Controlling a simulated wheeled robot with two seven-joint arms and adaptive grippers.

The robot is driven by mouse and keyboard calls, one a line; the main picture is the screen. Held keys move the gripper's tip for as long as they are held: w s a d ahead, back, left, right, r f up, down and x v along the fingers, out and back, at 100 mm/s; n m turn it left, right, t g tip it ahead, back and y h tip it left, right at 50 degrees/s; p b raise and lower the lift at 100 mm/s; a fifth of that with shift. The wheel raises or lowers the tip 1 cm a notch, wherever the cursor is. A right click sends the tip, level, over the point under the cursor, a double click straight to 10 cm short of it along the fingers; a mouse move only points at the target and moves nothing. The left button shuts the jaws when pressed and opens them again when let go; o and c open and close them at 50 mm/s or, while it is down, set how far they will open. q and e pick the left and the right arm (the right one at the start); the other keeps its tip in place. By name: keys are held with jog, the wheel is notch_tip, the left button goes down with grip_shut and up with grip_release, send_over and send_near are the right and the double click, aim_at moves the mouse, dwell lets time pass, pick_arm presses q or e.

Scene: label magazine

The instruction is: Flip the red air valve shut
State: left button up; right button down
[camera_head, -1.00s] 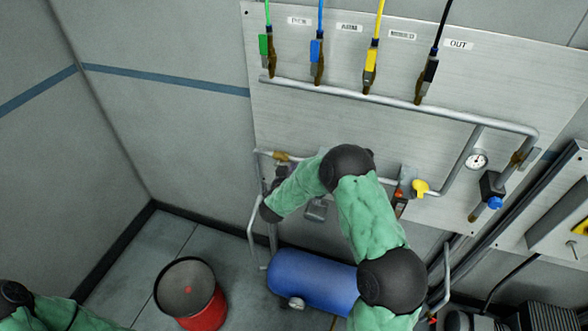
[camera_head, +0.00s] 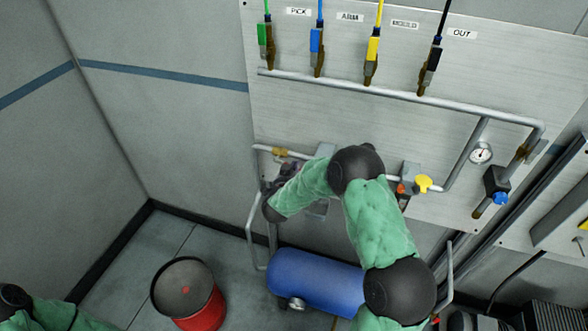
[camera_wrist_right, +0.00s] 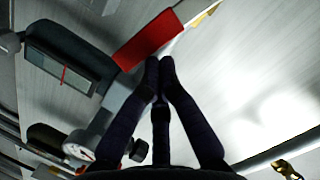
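The red air valve's handle shows as a flat red bar (camera_wrist_right: 148,38) in the right wrist view. In the head view I cannot make it out; my right arm covers that part of the pipe. My right gripper (camera_wrist_right: 160,66) has its dark fingertips together, just below the red bar and close to its edge; whether they touch it I cannot tell. Nothing shows between the fingers. In the head view the right gripper (camera_head: 281,181) is a dark, partly hidden shape beside the lower pipe (camera_head: 300,155). My left gripper is outside the views; only part of its arm shows at lower left.
A yellow handle (camera_head: 423,183) and a gauge (camera_head: 481,153) are right of my right arm. A blue tank (camera_head: 318,284) and red drum (camera_head: 200,306) are below. The metal panel (camera_head: 330,115) is clear above the arm.

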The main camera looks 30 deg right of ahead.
notch_tip(320, 180, down, 7)
jog(key=w+a+m+t+b, duration=0.2)
jog(key=m+b, duration=0.5)
jog(key=b, duration=1.1)
jog(key=shift+m+t+y+b, duration=0.3)
jog(key=shift+t+b, duration=0.1)
jog(key=shift+w+d, duration=0.1)
